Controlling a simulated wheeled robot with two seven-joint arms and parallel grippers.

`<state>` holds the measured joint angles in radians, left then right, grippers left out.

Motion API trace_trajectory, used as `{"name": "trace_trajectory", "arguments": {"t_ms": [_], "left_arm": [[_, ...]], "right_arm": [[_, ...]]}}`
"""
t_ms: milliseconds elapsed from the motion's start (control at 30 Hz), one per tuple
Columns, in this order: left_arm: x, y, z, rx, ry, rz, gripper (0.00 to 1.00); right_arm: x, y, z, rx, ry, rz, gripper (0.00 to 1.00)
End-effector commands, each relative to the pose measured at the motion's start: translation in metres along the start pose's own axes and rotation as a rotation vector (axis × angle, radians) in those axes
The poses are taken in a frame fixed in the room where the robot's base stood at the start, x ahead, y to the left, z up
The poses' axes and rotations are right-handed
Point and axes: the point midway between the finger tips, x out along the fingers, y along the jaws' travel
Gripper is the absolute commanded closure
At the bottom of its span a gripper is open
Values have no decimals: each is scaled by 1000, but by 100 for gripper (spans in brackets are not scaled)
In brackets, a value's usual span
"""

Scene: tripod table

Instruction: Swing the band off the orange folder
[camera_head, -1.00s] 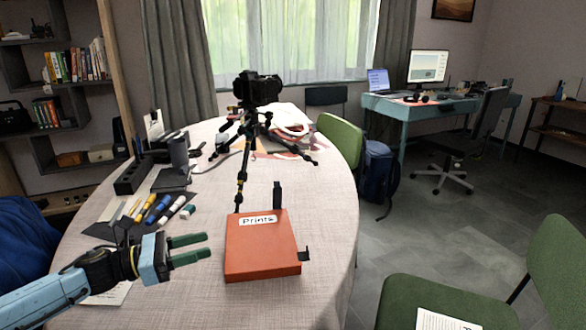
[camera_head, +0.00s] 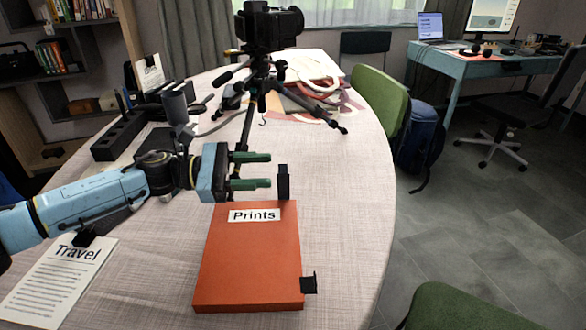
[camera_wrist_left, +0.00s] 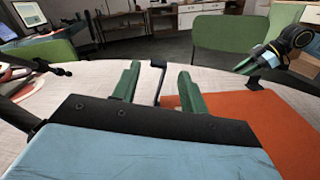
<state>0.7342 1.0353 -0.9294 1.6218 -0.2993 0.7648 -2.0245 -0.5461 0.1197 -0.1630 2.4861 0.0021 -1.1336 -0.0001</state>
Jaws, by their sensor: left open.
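The orange folder (camera_head: 250,262), labelled "Prints", lies flat on the table. A black upright piece (camera_head: 283,183), seemingly the band's end, stands at its far edge. A black tab (camera_head: 308,284) sticks out at its right edge. No strap shows across the cover. My left gripper (camera_head: 270,170) is open, with green fingers pointing right, just left of the upright piece. In the left wrist view the upright piece (camera_wrist_left: 158,82) shows between the fingers (camera_wrist_left: 160,85), apart from both. Part of my right arm and seemingly its gripper (camera_wrist_left: 246,64) show at the right there; its jaws are unclear.
A camera on a tripod (camera_head: 268,30) stands behind the folder, one leg near my left gripper. A "Travel" sheet (camera_head: 62,280) lies left. A green chair (camera_head: 381,98) stands beyond the table's right edge. The table right of the folder is bare.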

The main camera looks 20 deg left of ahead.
Motion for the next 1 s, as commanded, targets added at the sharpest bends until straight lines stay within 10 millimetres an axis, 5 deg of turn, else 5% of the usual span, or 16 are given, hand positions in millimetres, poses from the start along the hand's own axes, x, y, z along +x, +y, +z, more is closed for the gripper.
{"name": "trace_trajectory", "arguments": {"t_ms": [300, 767, 1000], "left_arm": [[56, 0, 0, 1, -1, 0, 56], [70, 0, 0, -1, 1, 1, 56], [69, 0, 0, -1, 1, 1, 86]], "right_arm": [[3, -5, -24, -3, 136, -12, 64], [2, -6, -32, -3, 177, -15, 64], [2, -6, -32, -4, 176, -15, 64]]}}
